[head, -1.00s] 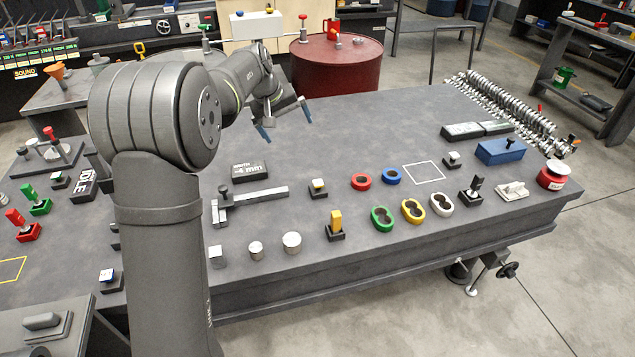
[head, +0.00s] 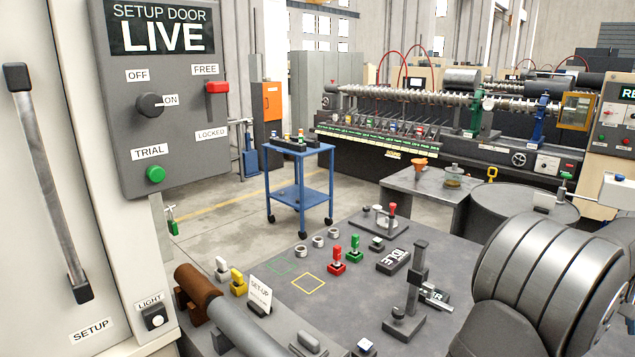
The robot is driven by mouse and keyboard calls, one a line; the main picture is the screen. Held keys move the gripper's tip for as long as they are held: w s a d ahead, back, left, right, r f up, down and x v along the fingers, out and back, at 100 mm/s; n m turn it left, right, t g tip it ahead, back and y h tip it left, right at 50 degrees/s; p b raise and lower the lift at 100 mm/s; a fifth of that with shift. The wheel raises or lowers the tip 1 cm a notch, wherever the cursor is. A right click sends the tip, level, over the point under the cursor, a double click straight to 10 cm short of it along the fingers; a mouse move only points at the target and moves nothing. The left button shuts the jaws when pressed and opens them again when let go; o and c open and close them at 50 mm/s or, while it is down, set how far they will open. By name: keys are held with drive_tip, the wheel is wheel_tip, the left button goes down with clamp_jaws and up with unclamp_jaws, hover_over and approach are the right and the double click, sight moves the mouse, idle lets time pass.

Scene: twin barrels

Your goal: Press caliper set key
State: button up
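The flat caliper and its width display, seen on the bench in the earlier head view, are outside the current head view. So is the small key with a pale top beside that caliper. My gripper is also out of view; only part of my arm shows at the right edge. A dark upright gauge (head: 414,290) with a small display stands on the bench, partly beside my arm. A small white-topped key (head: 365,346) shows at the bottom edge, in front of the gauge. I cannot read any label on it.
A control panel (head: 160,95) reading LIVE fills the left. A blue cart (head: 299,190) stands behind.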

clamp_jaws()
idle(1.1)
